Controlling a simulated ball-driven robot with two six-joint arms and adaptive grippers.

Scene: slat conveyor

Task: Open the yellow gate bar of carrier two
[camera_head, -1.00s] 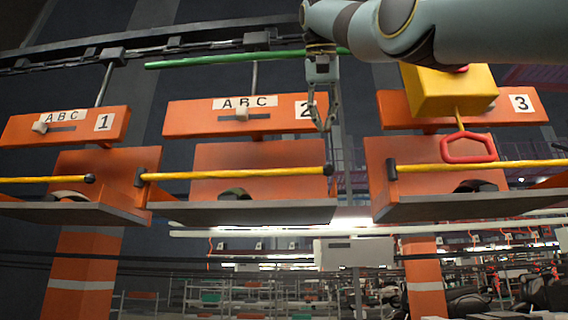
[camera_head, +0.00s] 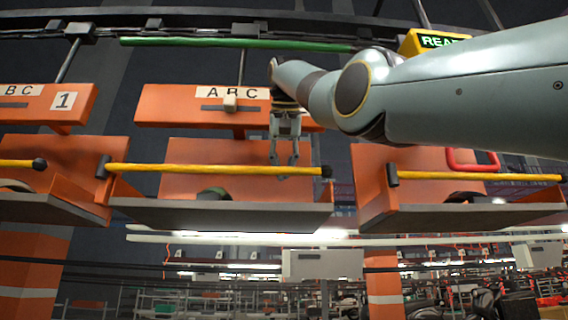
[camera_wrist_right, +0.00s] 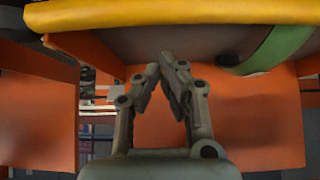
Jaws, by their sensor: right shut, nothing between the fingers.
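Carrier two (camera_head: 170,108) is the middle orange carrier; its number plate is hidden behind my right arm. Its yellow gate bar (camera_head: 190,169) lies level across the front, from a black bracket at left to a black knob (camera_head: 326,171) at right. My right gripper (camera_head: 284,161) is shut and empty, pointing down, its tips by the bar's right part. In the right wrist view the yellow bar (camera_wrist_right: 190,14) crosses the top, and the fingertips (camera_wrist_right: 161,64) show below it, with a gap in the picture. I cannot tell the exact depth. My left gripper is not in view.
Carrier one (camera_head: 75,100) hangs at left and carrier three (camera_head: 365,165) at right, each with a level yellow bar. A red handle (camera_head: 470,162) hangs over carrier three. A green rail (camera_head: 220,43) runs above. A curved green item (camera_wrist_right: 275,50) sits in carrier two.

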